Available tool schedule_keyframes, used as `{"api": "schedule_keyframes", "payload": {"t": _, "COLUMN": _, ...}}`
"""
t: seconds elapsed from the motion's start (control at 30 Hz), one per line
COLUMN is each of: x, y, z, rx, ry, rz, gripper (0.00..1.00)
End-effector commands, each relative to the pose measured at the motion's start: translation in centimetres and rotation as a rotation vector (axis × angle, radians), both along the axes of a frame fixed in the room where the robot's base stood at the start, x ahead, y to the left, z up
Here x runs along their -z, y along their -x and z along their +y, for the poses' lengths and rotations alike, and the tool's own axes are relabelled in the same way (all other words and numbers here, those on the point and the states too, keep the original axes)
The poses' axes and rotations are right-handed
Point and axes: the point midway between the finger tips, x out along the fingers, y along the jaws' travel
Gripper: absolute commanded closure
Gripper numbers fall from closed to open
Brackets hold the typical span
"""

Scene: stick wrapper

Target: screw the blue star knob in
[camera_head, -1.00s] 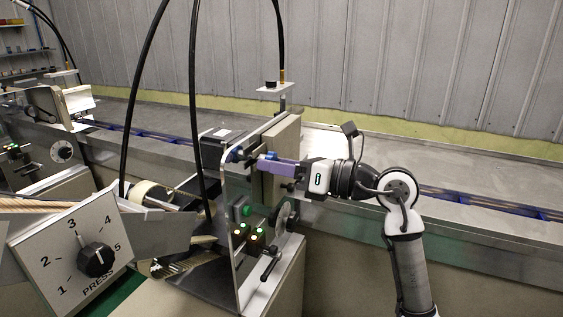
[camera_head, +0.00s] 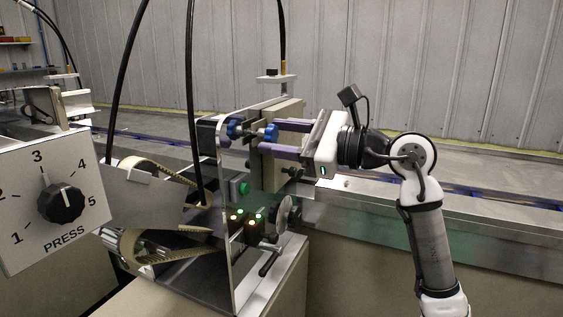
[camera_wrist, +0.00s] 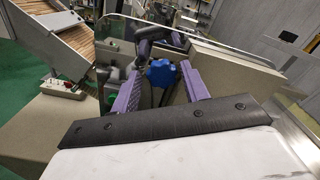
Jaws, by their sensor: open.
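The blue star knob (camera_head: 271,133) sits near the top of the upright panel of the machine, on the side facing my gripper. My gripper (camera_head: 276,139) is open, with one purple finger above the knob and one below it in the head view. In the wrist view the blue star knob (camera_wrist: 161,73) lies between the tips of my open gripper (camera_wrist: 161,78), with a gap showing on both sides. Whether either finger touches it is unclear.
A beige block (camera_head: 284,108) stands close beside the fingers. A handwheel (camera_head: 285,214), a green button (camera_head: 244,188) and lit buttons sit lower on the machine. A black cable (camera_head: 191,90) hangs left of the panel. The metal conveyor runs behind.

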Motion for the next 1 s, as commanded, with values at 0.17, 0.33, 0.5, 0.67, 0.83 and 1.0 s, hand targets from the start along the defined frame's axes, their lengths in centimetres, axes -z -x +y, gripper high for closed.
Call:
{"api": "schedule_keyframes", "payload": {"t": 0.17, "x": 0.49, "y": 0.04, "z": 0.05, "rx": -0.001, "ry": 0.098, "rz": -0.235, "gripper": 0.55}}
{"api": "schedule_keyframes", "payload": {"t": 0.33, "x": 0.39, "y": 0.03, "z": 0.04, "rx": -0.001, "ry": 0.19, "rz": -0.456, "gripper": 0.55}}
{"api": "schedule_keyframes", "payload": {"t": 0.5, "x": 0.28, "y": 0.03, "z": 0.02, "rx": -0.001, "ry": 0.279, "rz": -0.676, "gripper": 0.55}}
{"api": "schedule_keyframes", "payload": {"t": 0.67, "x": 0.24, "y": -0.02, "z": 0.04, "rx": -0.002, "ry": 0.364, "rz": -0.879, "gripper": 0.55}}
{"api": "schedule_keyframes", "payload": {"t": 0.83, "x": 0.16, "y": 0.02, "z": 0.01, "rx": -0.001, "ry": 0.454, "rz": -1.094, "gripper": 0.55}}
{"api": "schedule_keyframes", "payload": {"t": 1.0, "x": 0.13, "y": -0.01, "z": 0.01, "rx": -0.001, "ry": 0.54, "rz": -1.302, "gripper": 0.55}}
